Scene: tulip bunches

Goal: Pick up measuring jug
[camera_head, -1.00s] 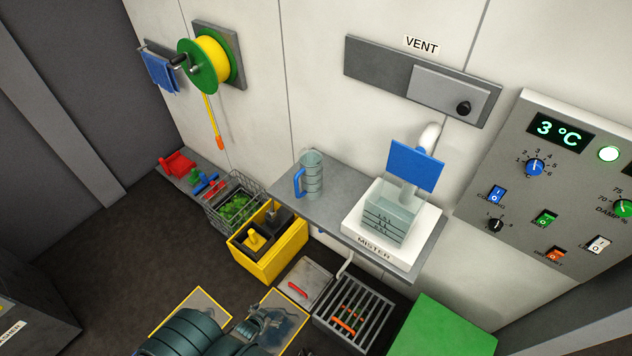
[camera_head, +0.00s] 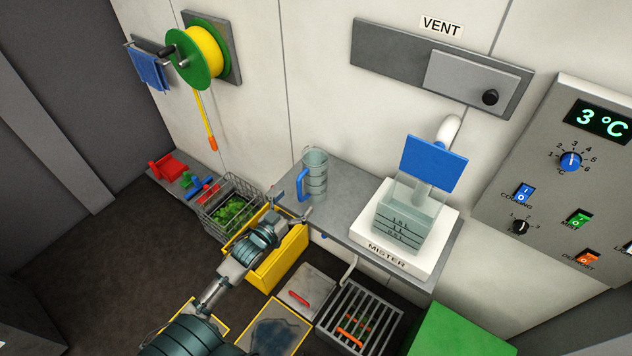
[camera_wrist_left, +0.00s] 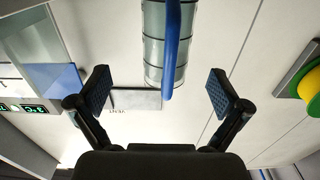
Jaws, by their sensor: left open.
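The measuring jug (camera_head: 316,178) is a clear grey-green cylinder with dark bands and a blue handle on its left side. It stands upright on the left end of the grey shelf (camera_head: 338,222). My left gripper (camera_head: 291,204) is just in front of the jug, near its handle. In the left wrist view the jug (camera_wrist_left: 154,50) and its blue handle show between the two spread black fingers of my left gripper (camera_wrist_left: 163,92). The gripper is open and holds nothing. My right gripper is not in view.
A white mister (camera_head: 398,262) with a clear tank and blue flap stands right of the jug. Below are a yellow caddy (camera_head: 283,262), a wire basket (camera_head: 212,217) with greens and a dark grate (camera_head: 385,318). A green box (camera_head: 458,330) is at lower right.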

